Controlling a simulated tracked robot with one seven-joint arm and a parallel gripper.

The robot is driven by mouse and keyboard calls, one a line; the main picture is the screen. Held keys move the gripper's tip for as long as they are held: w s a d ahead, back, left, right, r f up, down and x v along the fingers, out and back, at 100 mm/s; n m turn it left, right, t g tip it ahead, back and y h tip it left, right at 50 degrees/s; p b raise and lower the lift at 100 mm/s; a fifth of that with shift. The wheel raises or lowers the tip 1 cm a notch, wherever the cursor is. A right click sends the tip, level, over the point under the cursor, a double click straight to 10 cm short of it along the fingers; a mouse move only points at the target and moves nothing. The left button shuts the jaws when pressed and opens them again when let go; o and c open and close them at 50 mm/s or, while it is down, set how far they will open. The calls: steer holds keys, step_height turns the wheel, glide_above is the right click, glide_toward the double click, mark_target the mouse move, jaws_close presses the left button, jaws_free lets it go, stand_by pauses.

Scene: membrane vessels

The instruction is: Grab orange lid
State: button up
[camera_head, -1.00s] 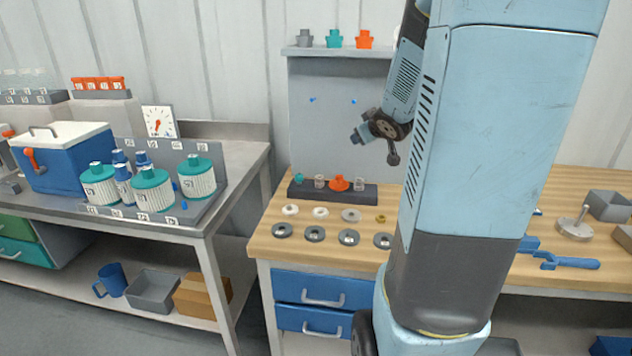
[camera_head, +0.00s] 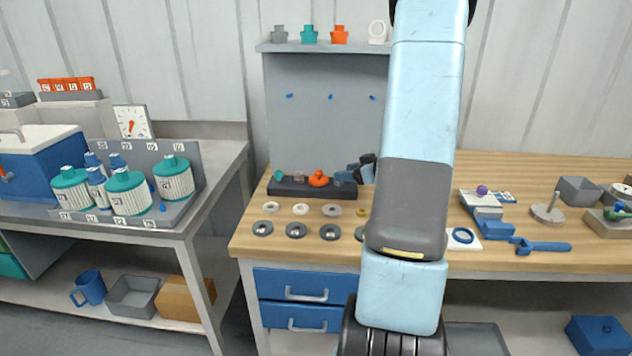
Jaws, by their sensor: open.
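An orange lid-like piece (camera_head: 318,179) sits on the dark block (camera_head: 290,188) at the back of the wooden bench, between a teal piece (camera_head: 279,176) and clear or grey ones. Another orange lid-shaped piece (camera_head: 340,35) stands on the wall shelf, between a teal and a white one. My gripper (camera_head: 354,172) is open at the right end of the dark block, just right of the lower orange piece and apart from it. My arm hides part of the gripper and the bench behind it.
White and grey rings (camera_head: 296,230) lie in front of the block. The left bench holds teal-capped vessels (camera_head: 129,194) and a blue box (camera_head: 42,165). A blue wrench-like tool (camera_head: 540,246) and trays (camera_head: 580,190) lie on the right of the wooden bench.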

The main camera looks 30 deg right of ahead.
mark_target(321, 172)
steer(key=x, duration=0.5)
steer(key=shift+w+a, duration=0.1)
steer(key=shift+w, duration=0.05)
steer(key=shift+r+x, duration=0.15)
steer(key=shift+x, duration=1.15)
steer(key=shift+r+x, duration=0.15)
steer(key=shift+x, duration=1.2)
steer(key=shift+a, duration=0.15)
steer(key=shift+c, duration=0.4)
jaws_close()
